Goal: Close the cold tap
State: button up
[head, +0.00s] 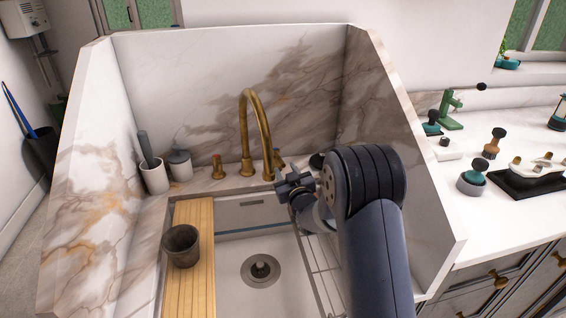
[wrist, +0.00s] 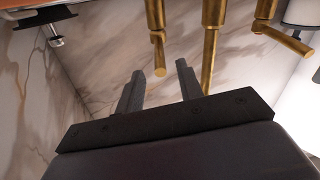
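A brass tap set stands at the back of the sink. Its tall curved spout (head: 245,125) is in the middle, with a left tap (head: 217,168) and a right tap (head: 279,161) beside it. I cannot tell which tap is the cold one. My gripper (head: 281,185) is just in front of the right tap. In the wrist view my gripper (wrist: 158,82) has its two fingers apart with nothing held. The end of the nearer tap's lever (wrist: 159,50) shows between and just beyond the fingertips; contact is unclear. The spout (wrist: 211,55) and the other tap (wrist: 268,20) show to the right.
A dark cup (head: 181,246) stands on a wooden board (head: 190,292) across the sink's left side. A white holder (head: 154,177) and a lidded jar (head: 180,166) stand at the back left. Marble walls (head: 385,110) close in the sink.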

aim_at(283, 162)
jog(key=shift+x, duration=2)
jog(key=shift+c, duration=0.4)
grip_shut()
